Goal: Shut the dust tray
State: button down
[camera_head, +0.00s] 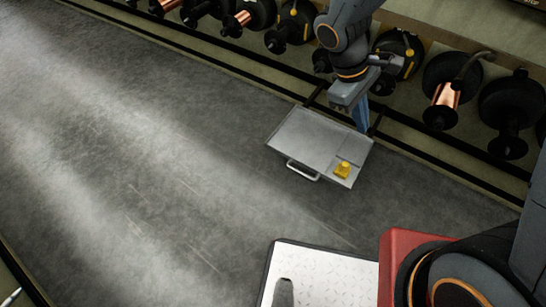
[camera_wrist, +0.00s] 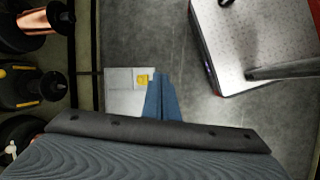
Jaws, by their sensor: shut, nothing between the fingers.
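The dust tray (camera_head: 305,133) is a shallow grey metal drawer standing out from the foot of the spool rack into the aisle. Its bar handle (camera_head: 302,171) is on the front edge, facing the open floor. A small yellow object (camera_head: 342,171) lies in the tray's front right corner. My gripper (camera_head: 362,122) points down by the tray's back right side; its blue fingers are shut and empty. In the wrist view the fingers (camera_wrist: 163,97) appear beside the tray (camera_wrist: 120,102) and the yellow object (camera_wrist: 142,78). I cannot tell whether they touch the tray.
Black spools, some with copper wire (camera_head: 446,98), line the rack along the back. A dark rail (camera_head: 240,50) runs along the rack's foot. The grey floor (camera_head: 150,160) left of and in front of the tray is clear.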

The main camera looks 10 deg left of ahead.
jog(key=w+a+f+n+t+h+b, duration=0.1)
jog(key=w+a+f+n+t+b, duration=0.15)
jog(key=a+f+n+b, duration=0.4)
jog(key=w+a+f+n+t+b, duration=0.1)
jog(key=w+a+f+b, duration=0.2)
jog(key=f, duration=0.7)
jog(key=w+a+f+n+t+h+b, duration=0.1)
jog(key=w+a+f+n+t+b, duration=0.2)
jog(key=a+f, duration=0.45)
jog(key=s+a+f+n+t+y+b, duration=0.1)
jog(key=a+f+n+t+y+b, duration=0.2)
jog(key=a+f+n+b, duration=1)
jog(key=m, duration=0.4)
send_near(275, 150)
notch_tip(275, 150, down, 3)
jog(key=w, duration=0.1)
jog(key=w+d+b, duration=0.1)
jog(key=w+b, duration=0.1)
jog(key=shift+w+d+f+n+g, duration=0.1)
jog(key=shift+d+f+n+g, duration=0.1)
jog(key=shift+f+n+g, duration=0.05)
jog(key=shift+w+d+r+b, duration=0.15)
jog(key=shift+w+b, duration=0.25)
